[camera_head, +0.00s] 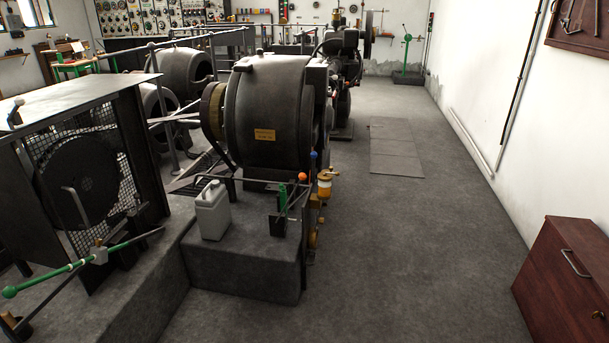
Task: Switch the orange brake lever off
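A lever with an orange ball knob (302,177) stands on the near end of the concrete plinth (245,265), in front of the big dark dynamo (268,105). Its rod runs down to the left behind a small green part (283,198) and a dark bracket. A blue knob (313,155) stands just behind it and a little higher. The base of the orange lever is too small to make out. Neither of my grippers is in view, and nothing touches the lever.
A grey jerrycan (212,210) stands on the plinth left of the lever. An orange-and-brass oiler (324,185) is close on its right. A green-ended rod (45,279) and mesh-guarded machine (85,180) fill the left. A red-brown cabinet (565,280) stands right. The floor between is open.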

